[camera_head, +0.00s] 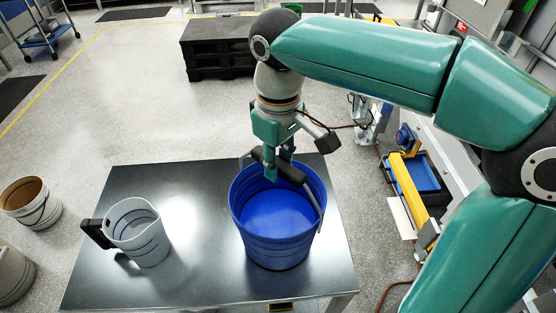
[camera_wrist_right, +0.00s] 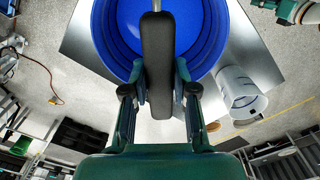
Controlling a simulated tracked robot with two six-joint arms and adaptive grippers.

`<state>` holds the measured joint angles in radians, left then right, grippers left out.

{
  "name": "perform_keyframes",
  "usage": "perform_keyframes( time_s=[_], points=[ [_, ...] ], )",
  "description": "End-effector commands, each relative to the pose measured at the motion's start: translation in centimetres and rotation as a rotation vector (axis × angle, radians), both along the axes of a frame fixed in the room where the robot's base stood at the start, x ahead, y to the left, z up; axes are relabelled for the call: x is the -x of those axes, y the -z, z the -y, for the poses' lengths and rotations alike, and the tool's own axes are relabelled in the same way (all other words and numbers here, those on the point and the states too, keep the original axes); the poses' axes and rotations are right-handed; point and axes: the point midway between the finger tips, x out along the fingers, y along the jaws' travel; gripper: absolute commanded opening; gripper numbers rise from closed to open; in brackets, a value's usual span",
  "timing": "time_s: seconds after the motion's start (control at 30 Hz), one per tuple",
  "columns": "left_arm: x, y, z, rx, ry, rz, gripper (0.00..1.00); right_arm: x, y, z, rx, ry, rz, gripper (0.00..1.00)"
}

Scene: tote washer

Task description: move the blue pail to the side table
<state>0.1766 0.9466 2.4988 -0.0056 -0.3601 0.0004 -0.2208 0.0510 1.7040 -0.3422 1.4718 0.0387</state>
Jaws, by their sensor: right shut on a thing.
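The blue pail (camera_head: 277,243) stands upright on the dark-topped table (camera_head: 200,279), near its right end. Its black handle grip (camera_head: 292,175) is raised over the pail's mouth. My right gripper (camera_head: 275,170) comes down from above and is shut on this grip. In the right wrist view the grip (camera_wrist_right: 157,60) lies between the two fingers of my right gripper (camera_wrist_right: 160,90), with the blue pail (camera_wrist_right: 110,40) behind it. The pail looks empty. I cannot tell whether its base touches the tabletop. My left gripper is in neither view.
A pale grey jug (camera_head: 141,236) with a black handle stands on the table's left part; it also shows in the right wrist view (camera_wrist_right: 240,92). A brown-lined bucket (camera_head: 32,204) is on the floor at left. A black crate (camera_head: 219,49) stands behind. Between them the floor is open.

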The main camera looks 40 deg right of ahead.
Motion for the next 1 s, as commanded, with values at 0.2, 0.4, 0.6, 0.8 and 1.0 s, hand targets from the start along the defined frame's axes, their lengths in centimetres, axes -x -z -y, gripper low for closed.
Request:
perform_keyframes(
  time_s=[0.2,0.4,0.6,0.8,1.0],
  points=[
    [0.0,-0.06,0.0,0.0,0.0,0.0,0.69,-0.08,-0.28,0.01,-0.002,0.001,0.009,0.0],
    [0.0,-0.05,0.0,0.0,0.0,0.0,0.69,-0.06,-0.02,0.0,-0.002,0.001,0.008,0.0],
    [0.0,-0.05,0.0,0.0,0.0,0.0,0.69,-0.07,-0.02,-0.01,-0.002,0.001,0.008,0.31],
    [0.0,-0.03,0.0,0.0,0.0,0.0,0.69,-0.05,0.11,-0.02,-0.001,0.001,0.005,0.57],
    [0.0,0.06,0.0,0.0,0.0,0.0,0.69,0.08,0.55,-0.06,0.002,-0.001,-0.007,0.6]
  ],
)
